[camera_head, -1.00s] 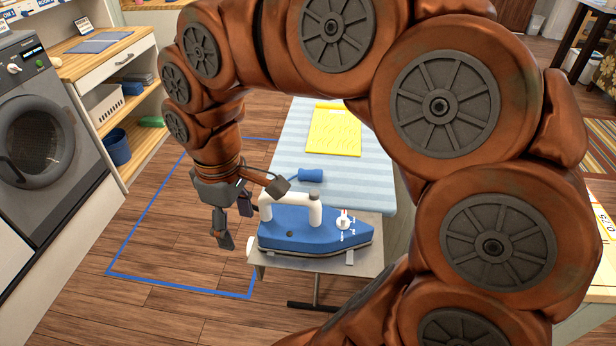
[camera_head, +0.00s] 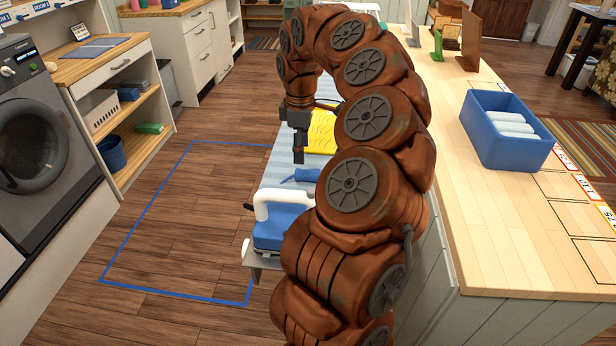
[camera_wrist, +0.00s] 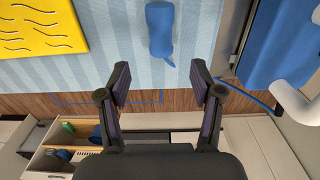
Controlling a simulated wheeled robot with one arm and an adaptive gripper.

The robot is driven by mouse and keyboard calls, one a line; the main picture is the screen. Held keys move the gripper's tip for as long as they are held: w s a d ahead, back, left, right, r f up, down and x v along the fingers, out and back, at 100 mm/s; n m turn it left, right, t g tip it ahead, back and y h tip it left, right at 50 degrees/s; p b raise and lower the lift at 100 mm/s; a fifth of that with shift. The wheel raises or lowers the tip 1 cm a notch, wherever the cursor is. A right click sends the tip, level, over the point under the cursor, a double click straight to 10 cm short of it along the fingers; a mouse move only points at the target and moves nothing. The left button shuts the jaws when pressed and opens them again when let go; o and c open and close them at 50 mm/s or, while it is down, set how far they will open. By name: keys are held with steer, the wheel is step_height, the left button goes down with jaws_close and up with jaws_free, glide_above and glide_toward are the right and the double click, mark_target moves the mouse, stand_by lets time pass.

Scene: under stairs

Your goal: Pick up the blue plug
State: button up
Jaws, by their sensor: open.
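The blue plug (camera_head: 306,175) lies on the striped ironing board (camera_head: 284,160), partly hidden by my arm in the head view. In the wrist view the plug (camera_wrist: 160,30) lies on the striped cloth, ahead of the fingertips and roughly centred between them. My gripper (camera_head: 299,158) points down over the board, just beyond the plug in the head view. In the wrist view my gripper (camera_wrist: 160,70) has its fingers apart with nothing between them.
The blue iron (camera_head: 268,232) with its white handle stands on the board's near end; it also shows at the right of the wrist view (camera_wrist: 285,45). A yellow sheet (camera_head: 321,132) lies on the board. A wooden counter holds a blue bin (camera_head: 505,143).

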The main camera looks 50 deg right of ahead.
mark_target(300, 171)
steer(key=shift+w+a+f+p, duration=0.1)
steer(key=shift+f+p, duration=0.35)
steer(key=shift+f, duration=1.5)
steer(key=shift+a+f+p, duration=0.1)
steer(key=shift+f+p, duration=0.35)
steer(key=shift+f, duration=1.5)
steer(key=shift+c, duration=0.2)
jaws_close()
